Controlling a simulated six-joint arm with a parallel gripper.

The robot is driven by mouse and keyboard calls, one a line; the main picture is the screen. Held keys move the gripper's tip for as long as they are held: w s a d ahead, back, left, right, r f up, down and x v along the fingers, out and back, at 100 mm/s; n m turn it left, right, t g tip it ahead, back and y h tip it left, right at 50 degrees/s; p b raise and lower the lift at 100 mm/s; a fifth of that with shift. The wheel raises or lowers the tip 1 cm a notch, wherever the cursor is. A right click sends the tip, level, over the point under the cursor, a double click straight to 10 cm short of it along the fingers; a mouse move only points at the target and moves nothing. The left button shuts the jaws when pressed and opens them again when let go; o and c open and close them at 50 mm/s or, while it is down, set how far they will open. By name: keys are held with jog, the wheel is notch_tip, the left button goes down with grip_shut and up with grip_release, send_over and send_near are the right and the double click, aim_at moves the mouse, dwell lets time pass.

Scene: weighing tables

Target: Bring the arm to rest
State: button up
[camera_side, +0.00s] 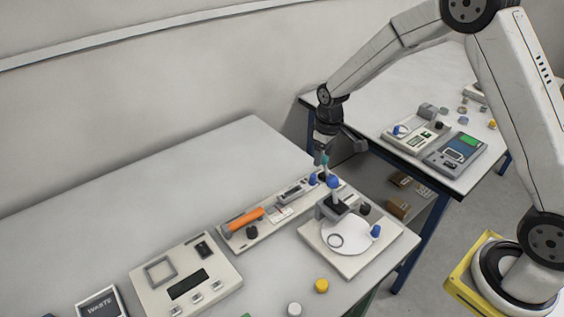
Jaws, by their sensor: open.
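My gripper (323,155) hangs over the back right edge of the near table (130,205), pointing down. It is open, and I see nothing clearly held in it. Just below it in the picture are a small teal tip and blue knobs (333,181) on the equipment; I cannot tell the exact gap between them and the fingers. My arm reaches in from its base at the right, bent high over the far table.
A device with a round white plate (348,236) stands below the gripper, beside a long tray with an orange-handled tool (246,219). A panel with a dark display (187,284) is at the front. The far table (385,88) holds instruments (457,153).

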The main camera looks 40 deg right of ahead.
jog(key=s+a+r+m+t, duration=0.1)
jog(key=s+r, duration=0.2)
jog(key=s, duration=0.6)
jog(key=s+a+r+m+t, duration=0.1)
jog(key=s+a+r, duration=0.1)
jog(key=s, duration=0.8)
jog(key=shift+r+m, duration=0.4)
jog(key=shift+r, duration=0.15)
